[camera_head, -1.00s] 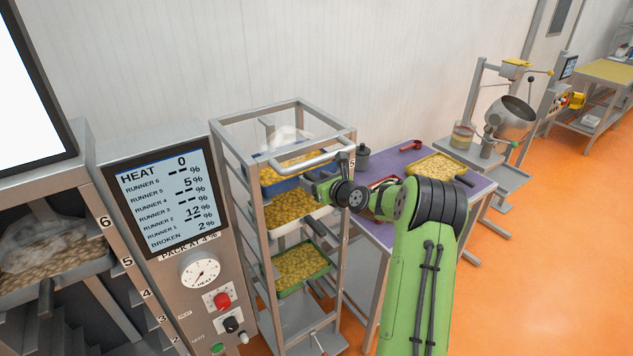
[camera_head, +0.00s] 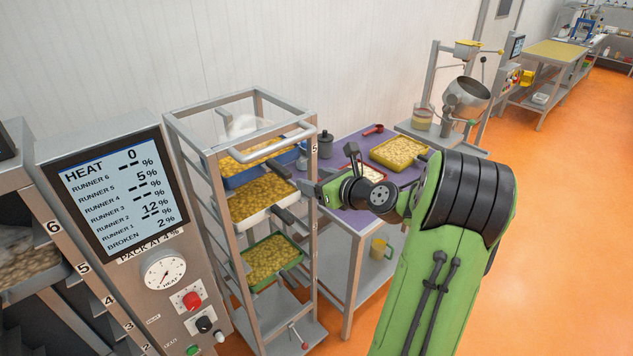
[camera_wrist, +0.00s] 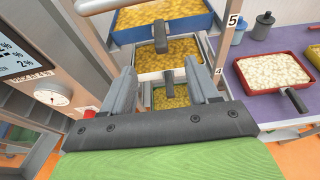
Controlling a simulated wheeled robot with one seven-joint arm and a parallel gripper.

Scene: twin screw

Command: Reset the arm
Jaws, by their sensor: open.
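My green arm reaches in from the lower right in the head view. My gripper (camera_head: 308,193) is in front of the right side of the metal rack (camera_head: 309,239). In the wrist view my gripper (camera_wrist: 163,85) has its two fingers spread, with nothing between them. Beyond the fingers are the rack's blue tray (camera_wrist: 196,22), white tray (camera_wrist: 148,69) and green tray (camera_wrist: 158,101), each filled with yellow pieces. The black handle of the white tray shows between the fingers; whether a finger touches anything I cannot tell.
A purple table (camera_head: 340,151) right of the rack carries a yellow tray (camera_head: 398,151), a grey canister (camera_head: 325,144) and a red tray (camera_wrist: 275,71) of pale pieces. A heater panel (camera_head: 120,190) stands left. Orange floor (camera_head: 560,220) is open at right.

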